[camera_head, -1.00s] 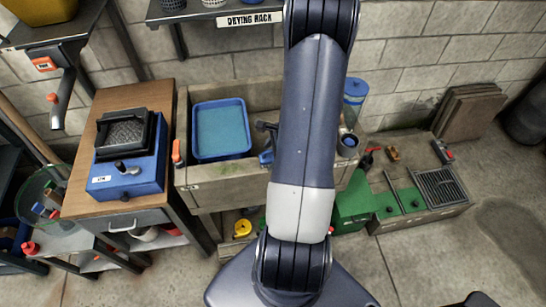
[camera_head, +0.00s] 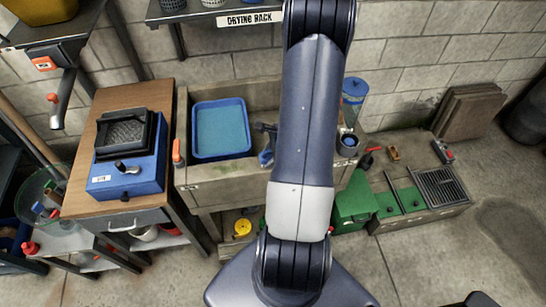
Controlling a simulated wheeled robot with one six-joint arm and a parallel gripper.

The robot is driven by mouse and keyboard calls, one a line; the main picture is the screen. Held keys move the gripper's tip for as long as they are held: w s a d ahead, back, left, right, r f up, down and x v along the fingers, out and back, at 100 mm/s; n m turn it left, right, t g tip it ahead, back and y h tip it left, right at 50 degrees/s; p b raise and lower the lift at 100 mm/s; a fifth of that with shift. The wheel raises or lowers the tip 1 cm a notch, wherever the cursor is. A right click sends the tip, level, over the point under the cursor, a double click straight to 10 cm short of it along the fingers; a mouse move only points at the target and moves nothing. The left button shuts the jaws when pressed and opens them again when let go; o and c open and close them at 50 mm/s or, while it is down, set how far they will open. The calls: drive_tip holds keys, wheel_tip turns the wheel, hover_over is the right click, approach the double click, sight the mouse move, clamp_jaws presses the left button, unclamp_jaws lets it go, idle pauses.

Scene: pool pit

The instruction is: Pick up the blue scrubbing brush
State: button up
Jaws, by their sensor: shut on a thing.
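A small blue piece (camera_head: 266,157), which looks like part of the blue scrubbing brush, shows just left of my arm, over the right part of the concrete sink (camera_head: 225,172). A dark part that looks like my gripper (camera_head: 266,128) shows just above it at the arm's left edge. My own arm hides most of both, so the grip itself and the brush's bristles cannot be seen clearly. My gripper is shut on the brush.
A blue tray (camera_head: 221,156) sits at the sink's left. A wooden bench (camera_head: 85,190) with a blue machine (camera_head: 125,175) stands further left. A blue-lidded cylinder (camera_head: 354,88) and green boxes (camera_head: 352,203) are at right. The drying rack (camera_head: 225,14) hangs above. Floor at far right is open.

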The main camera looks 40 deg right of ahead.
sight(270, 151)
wheel_tip(270, 151, up, 10)
drive_tip(key=shift+p, duration=0.4)
drive_tip(key=shift+c, duration=1.1)
